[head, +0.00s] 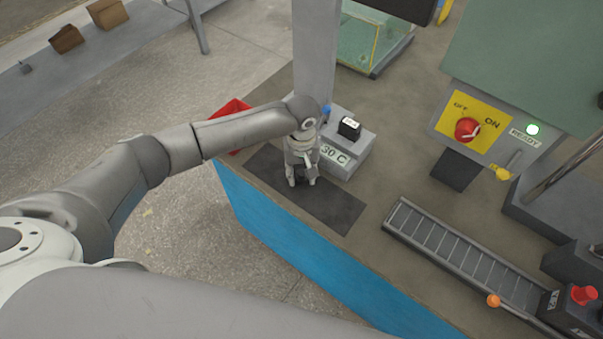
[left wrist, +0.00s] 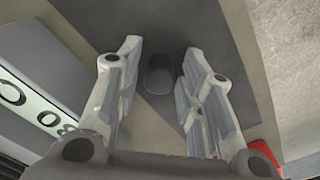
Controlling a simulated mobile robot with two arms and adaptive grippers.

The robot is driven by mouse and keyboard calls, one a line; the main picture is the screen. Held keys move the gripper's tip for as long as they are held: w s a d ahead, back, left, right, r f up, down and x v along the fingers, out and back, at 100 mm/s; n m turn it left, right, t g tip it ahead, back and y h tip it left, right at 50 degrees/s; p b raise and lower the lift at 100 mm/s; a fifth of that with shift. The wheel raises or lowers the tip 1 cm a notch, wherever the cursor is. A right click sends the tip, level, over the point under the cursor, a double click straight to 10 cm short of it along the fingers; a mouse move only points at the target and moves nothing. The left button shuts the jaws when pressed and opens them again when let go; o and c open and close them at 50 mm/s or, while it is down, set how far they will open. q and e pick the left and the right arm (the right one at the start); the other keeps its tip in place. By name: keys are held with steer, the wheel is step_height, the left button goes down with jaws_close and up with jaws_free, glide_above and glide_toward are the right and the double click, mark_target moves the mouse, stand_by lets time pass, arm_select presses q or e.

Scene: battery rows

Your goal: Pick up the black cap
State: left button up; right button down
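The black cap (left wrist: 158,76) shows in the left wrist view as a small dark round piece, near the edge of a dark mat (left wrist: 205,25). It lies between the two fingers of my left gripper (left wrist: 160,52), with a gap on each side. The left gripper is open and empty. In the head view this gripper (head: 302,182) points down over the dark mat (head: 335,208), and the cap is hidden or too small to tell. My right gripper is not in view.
A grey block labelled 30 C (head: 347,158) stands close beside the left gripper, with a small black-and-white item (head: 349,128) on top. A red object (head: 228,112) is behind the left arm. A roller track (head: 460,252) and a switch panel (head: 473,124) are at right.

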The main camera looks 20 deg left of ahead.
arm_select(q)
steer(key=c, duration=0.3)
steer(key=shift+c, duration=0.3)
steer(key=shift+r, duration=0.1)
